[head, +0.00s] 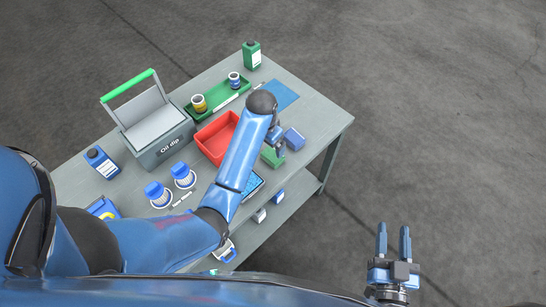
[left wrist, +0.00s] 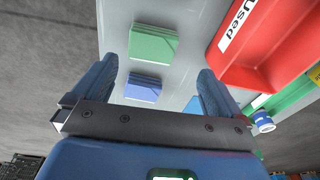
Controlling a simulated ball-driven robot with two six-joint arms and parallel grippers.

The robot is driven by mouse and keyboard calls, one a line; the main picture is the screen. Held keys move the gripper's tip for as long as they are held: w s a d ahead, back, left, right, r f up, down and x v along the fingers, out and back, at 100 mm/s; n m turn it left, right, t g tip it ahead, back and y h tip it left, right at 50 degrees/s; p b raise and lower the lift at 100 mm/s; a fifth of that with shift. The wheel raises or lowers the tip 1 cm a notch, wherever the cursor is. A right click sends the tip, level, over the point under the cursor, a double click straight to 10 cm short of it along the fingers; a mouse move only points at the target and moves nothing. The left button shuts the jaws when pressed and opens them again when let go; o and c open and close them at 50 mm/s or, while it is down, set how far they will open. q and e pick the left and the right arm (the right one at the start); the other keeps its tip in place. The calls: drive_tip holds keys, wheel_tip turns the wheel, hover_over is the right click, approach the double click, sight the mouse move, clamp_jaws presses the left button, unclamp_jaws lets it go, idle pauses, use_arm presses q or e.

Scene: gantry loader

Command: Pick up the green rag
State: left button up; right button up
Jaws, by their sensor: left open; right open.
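The green rag (head: 272,157) is a folded stack on the grey table near its right front edge; my left gripper partly covers it in the head view. In the left wrist view the green rag (left wrist: 153,43) shows whole, beyond a folded blue cloth (left wrist: 143,88). My left gripper (head: 277,142) is open and empty above the table by both cloths. In the left wrist view its fingers (left wrist: 157,66) stand wide apart, with the cloths seen between them. My right gripper (head: 393,232) is open and empty, off the table over the floor at lower right.
A red tray (head: 209,151) marked "Used" stands close beside the rags. Behind it are a green tray (head: 241,84) with cans and a blue mat (head: 284,95). An oil dip box (head: 171,150) and blue-capped containers (head: 183,174) stand left. The table's right corner is bare.

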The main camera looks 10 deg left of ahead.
use_arm(q)
wheel_tip(320, 180, up, 3)
drive_tip(key=g, duration=0.1)
hover_over(271, 156)
wheel_tip(271, 156, down, 5)
drive_tip(key=shift+f, duration=2.8)
drive_tip(key=shift+c, duration=0.5)
drive_tip(key=c, duration=0.8)
drive_tip(key=shift+c, duration=0.3)
drive_tip(key=shift+r, duration=0.15)
